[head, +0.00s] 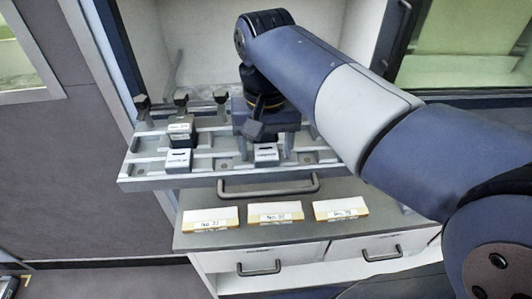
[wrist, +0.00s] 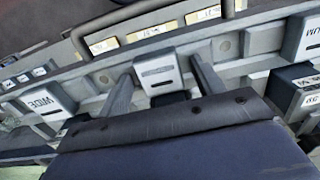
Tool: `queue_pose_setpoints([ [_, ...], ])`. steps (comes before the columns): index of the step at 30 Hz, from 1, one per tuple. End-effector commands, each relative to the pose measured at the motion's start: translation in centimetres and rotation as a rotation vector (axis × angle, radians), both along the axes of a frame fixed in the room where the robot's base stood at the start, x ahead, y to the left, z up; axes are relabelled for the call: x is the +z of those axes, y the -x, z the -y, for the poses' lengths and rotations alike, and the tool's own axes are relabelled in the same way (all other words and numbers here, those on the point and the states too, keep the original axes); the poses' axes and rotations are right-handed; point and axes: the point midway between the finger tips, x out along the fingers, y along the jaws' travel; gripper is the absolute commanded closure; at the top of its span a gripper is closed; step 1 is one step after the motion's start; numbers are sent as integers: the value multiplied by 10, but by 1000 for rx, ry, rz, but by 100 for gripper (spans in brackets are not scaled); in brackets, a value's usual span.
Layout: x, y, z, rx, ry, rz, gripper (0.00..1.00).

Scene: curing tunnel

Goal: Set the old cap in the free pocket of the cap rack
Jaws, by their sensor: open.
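My gripper (head: 266,150) is low over the long grey rack (head: 130,172), its fingers apart. In the wrist view its two fingers (wrist: 162,88) stand either side of a white slotted block (wrist: 158,72), which also shows in the head view (head: 266,155). I cannot tell whether they touch it. A dark cap with a white label (head: 181,133) stands behind another white slotted block (head: 178,161); the dark cap also shows in the wrist view (wrist: 292,92). I cannot tell which piece is the old cap. Bare spots with a round mark show on the rack (head: 222,164).
Several dark upright pieces (head: 181,102) stand along the rack's back left. A drawer handle (head: 268,187) and three labelled cards (head: 275,212) are in front. A block marked WIDE (wrist: 47,102) is at the wrist view's left. My arm hides the rack's back right.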

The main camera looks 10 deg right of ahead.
Motion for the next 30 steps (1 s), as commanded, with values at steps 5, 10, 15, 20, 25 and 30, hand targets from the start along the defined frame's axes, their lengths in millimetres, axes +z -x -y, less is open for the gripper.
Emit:
queue_pose_setpoints([
  [5, 0, 0, 0, 0, 0, 0, 40],
  [10, 0, 0, 0, 0, 0, 0, 47],
  [15, 0, 0, 0, 0, 0, 0, 54],
  [20, 0, 0, 0, 0, 0, 0, 60],
  [25, 0, 0, 0, 0, 0, 0, 67],
  [30, 0, 0, 0, 0, 0, 0, 74],
])
